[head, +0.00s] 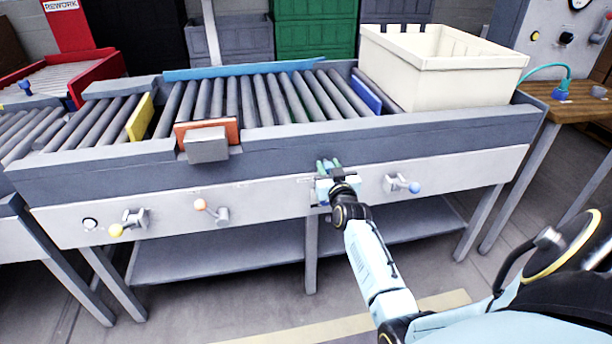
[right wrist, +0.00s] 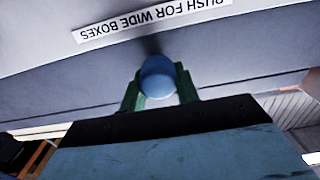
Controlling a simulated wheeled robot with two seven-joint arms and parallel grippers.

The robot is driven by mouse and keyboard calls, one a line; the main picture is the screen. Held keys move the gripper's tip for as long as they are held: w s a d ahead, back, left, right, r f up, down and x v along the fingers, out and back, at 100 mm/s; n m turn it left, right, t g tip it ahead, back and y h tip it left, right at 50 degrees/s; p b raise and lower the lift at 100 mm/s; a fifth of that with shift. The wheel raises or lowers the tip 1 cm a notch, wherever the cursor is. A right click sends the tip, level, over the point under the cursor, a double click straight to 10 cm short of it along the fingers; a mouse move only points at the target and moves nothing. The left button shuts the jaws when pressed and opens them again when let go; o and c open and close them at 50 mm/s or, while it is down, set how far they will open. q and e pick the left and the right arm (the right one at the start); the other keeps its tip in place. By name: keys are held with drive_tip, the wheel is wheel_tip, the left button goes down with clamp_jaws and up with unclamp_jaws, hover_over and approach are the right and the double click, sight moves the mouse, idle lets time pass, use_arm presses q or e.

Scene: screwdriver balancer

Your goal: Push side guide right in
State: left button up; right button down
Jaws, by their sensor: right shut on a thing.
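A blue knob (right wrist: 158,77) is between the green fingers of my right gripper (right wrist: 160,92), on a grey panel in the right wrist view. In the head view my right gripper (head: 328,168) is at the front face of the conveyor, right of its middle, and hides the knob there. It is shut on the knob. A label reading "PUSH FOR WIDE BOXES" (right wrist: 150,20) is close to the knob. A light blue side guide (head: 245,70) runs along the far edge of the rollers. My left gripper is not in view.
A blue plate (head: 366,92) stands at the right end of the rollers, beside a cream crate (head: 440,75). A yellow plate (head: 140,117) and an orange plate (head: 190,127) are farther left. A blue-tipped lever (head: 403,185) is right of my gripper; orange (head: 201,205) and yellow (head: 117,230) ones are left.

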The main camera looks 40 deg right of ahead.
drive_tip(key=shift+w, duration=0.1)
drive_tip(key=shift+d+r, duration=0.1)
drive_tip(key=c, duration=1.3)
unclamp_jaws()
drive_tip(key=shift+w, duration=0.1)
drive_tip(key=shift+c, duration=0.2)
drive_tip(key=o, duration=0.3)
